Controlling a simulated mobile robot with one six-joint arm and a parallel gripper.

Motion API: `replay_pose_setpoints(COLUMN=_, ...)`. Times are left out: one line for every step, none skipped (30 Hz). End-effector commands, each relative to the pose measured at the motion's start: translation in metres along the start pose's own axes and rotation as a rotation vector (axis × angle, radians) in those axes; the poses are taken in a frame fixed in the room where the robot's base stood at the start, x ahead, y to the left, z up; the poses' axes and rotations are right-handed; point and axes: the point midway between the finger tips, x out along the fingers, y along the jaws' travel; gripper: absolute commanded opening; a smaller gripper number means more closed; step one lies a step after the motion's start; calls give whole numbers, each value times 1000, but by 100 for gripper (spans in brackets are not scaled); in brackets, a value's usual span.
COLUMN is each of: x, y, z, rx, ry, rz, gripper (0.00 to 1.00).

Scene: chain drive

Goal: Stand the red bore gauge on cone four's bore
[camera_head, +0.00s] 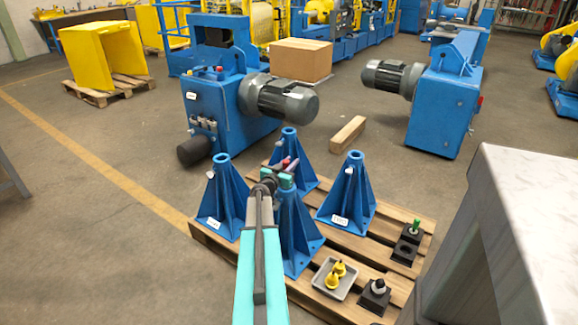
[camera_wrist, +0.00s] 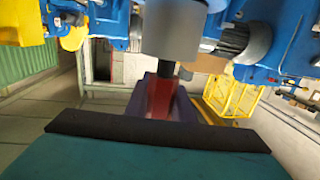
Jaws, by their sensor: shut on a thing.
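The red bore gauge (camera_wrist: 164,98) shows in the wrist view between the purple fingers of my gripper (camera_wrist: 162,93). A dark stem and a wide grey cylinder extend from it towards the picture's top. My gripper (camera_head: 288,172) is shut on it. In the head view the gripper is among the blue cones, and the gauge is mostly hidden there. The cones are a left one (camera_head: 222,205), a back one (camera_head: 308,165), a right one (camera_head: 347,195) and a front one (camera_head: 298,235) partly behind my arm. The labels are too small to tell which is cone four.
The cones stand on a wooden pallet (camera_head: 385,258). At its front right are a grey tray (camera_head: 322,284) with yellow gauges, a green gauge (camera_head: 414,227) and a grey gauge (camera_head: 378,287). A grey table (camera_head: 510,220) is at the right. Blue motor machines stand behind.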

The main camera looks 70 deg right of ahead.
Motion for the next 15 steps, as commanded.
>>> replay_pose_setpoints(x=0, y=0, z=-1, rx=0, ry=3, rz=1, gripper=0)
replay_pose_setpoints(x=0, y=0, z=-1, rx=0, ry=3, rz=1, gripper=0)
replay_pose_setpoints(x=0, y=0, z=-1, rx=0, ry=3, rz=1, gripper=0)
replay_pose_setpoints(x=0, y=0, z=0, rx=0, ry=3, rz=1, gripper=0)
replay_pose_setpoints(x=0, y=0, z=0, rx=0, ry=3, rz=1, gripper=0)
replay_pose_setpoints(x=0, y=0, z=0, rx=0, ry=3, rz=1, gripper=0)
replay_pose_setpoints(x=0, y=0, z=0, rx=0, ry=3, rz=1, gripper=0)
replay_pose_setpoints(x=0, y=0, z=0, rx=0, ry=3, rz=1, gripper=0)
replay_pose_setpoints(x=0, y=0, z=0, rx=0, ry=3, rz=0, gripper=0)
replay_pose_setpoints(x=0, y=0, z=0, rx=0, ry=3, rz=0, gripper=0)
replay_pose_setpoints(x=0, y=0, z=0, rx=0, ry=3, rz=0, gripper=0)
replay_pose_setpoints(x=0, y=0, z=2, rx=0, ry=0, rz=0, gripper=28)
replay_pose_setpoints(x=0, y=0, z=2, rx=0, ry=0, rz=0, gripper=33)
replay_pose_setpoints(x=0, y=0, z=2, rx=0, ry=0, rz=0, gripper=38)
replay_pose_setpoints(x=0, y=0, z=2, rx=0, ry=0, rz=0, gripper=40)
